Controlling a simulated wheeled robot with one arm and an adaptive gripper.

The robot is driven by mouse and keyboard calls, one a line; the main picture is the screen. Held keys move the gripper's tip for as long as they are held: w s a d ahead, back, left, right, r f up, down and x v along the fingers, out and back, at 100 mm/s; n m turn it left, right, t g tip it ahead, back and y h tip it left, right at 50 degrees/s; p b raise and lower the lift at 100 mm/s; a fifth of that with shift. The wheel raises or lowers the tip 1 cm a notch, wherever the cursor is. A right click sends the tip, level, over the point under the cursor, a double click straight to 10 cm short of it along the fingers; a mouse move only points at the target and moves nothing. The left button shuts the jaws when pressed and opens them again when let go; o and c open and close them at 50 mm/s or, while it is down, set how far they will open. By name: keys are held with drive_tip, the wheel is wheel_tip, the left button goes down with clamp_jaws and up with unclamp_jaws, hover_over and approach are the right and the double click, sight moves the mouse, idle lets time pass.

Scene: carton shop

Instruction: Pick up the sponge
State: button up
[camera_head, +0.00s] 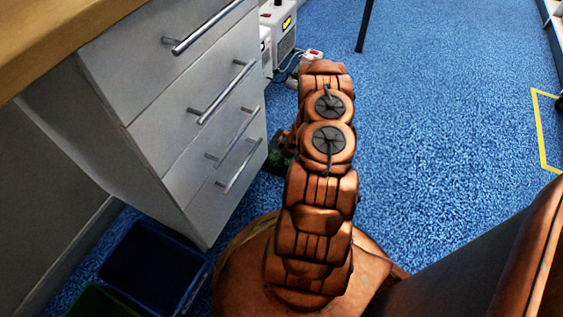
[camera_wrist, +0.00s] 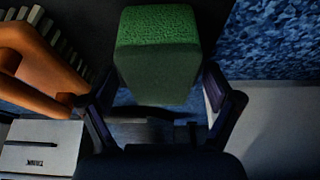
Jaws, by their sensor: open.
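The sponge (camera_wrist: 158,30) is a green block with a rough, bright top and a darker, shaded side, at the top middle of the wrist view. My gripper (camera_wrist: 158,85) is open, with one dark finger on each side of the sponge's lower part. The fingertips are close to its sides, but I cannot tell if they touch it. In the head view my copper-coloured arm hides most of the gripper. Only a small dark patch with some green shows left of the arm, and I cannot make out the sponge clearly there.
A grey drawer cabinet (camera_head: 190,110) with metal handles stands at left under a wooden top (camera_head: 60,35). Dark blue (camera_head: 150,265) and green bins (camera_head: 95,300) sit below. A white device (camera_head: 278,30) stands behind. Blue carpet (camera_head: 440,100) is open at right.

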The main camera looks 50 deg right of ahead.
drive_tip(key=shift+f, duration=0.2)
idle(0.6)
drive_tip(key=c, duration=0.9)
